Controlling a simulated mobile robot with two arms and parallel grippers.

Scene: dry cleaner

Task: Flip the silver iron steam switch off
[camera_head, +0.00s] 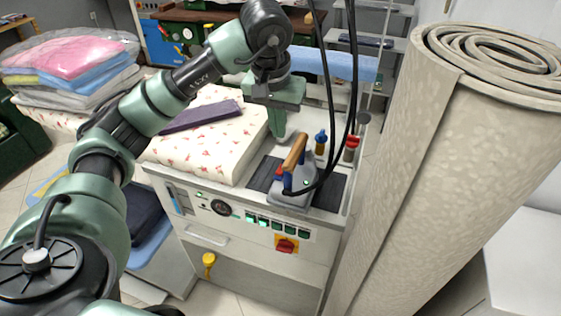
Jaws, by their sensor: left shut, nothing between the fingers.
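The silver iron (292,198) with a wooden handle (295,151) rests on a dark pad on top of the white pressing station. The station's front panel (238,229) carries a row of green-lit switches (277,225); their labels are too small to read, so I cannot tell which is the steam switch or how it is set. A red rotary knob on a yellow plate (287,244) sits below the row. My left gripper (278,134) points down, shut and empty, above the station top behind the iron, apart from the panel. My right gripper is not in view.
A floral padded board (216,143) with a folded purple cloth (202,116) lies left of the iron. Dark cables (327,75) hang down to the iron. Blue and red-topped bottles stand behind it. A large rolled carpet (431,165) blocks the right side.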

